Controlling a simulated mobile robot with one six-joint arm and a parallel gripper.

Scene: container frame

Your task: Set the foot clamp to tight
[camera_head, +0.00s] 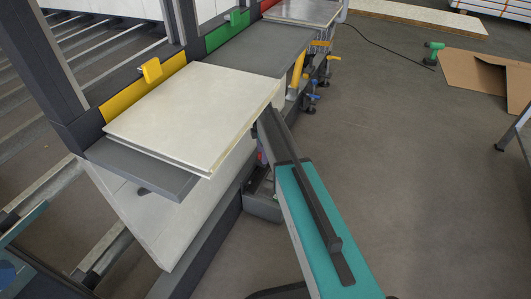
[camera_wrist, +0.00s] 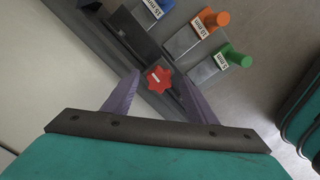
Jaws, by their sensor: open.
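A red star-shaped knob (camera_wrist: 159,80) with a small white label sits on a dark grey bracket in the wrist view. The label is too small to read, and I cannot tell how tight the knob is. My gripper (camera_wrist: 162,77) is open, with its two purple fingers on either side of the knob. I cannot tell whether either finger touches it. In the head view my teal arm (camera_head: 317,225) reaches down beside the white panel's corner, and the knob cannot be made out there.
A white panel (camera_head: 195,112) lies on the grey frame by yellow (camera_head: 150,71) and green (camera_head: 235,19) stops. The floor at right is mostly clear; a green tool (camera_head: 433,50) stands there.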

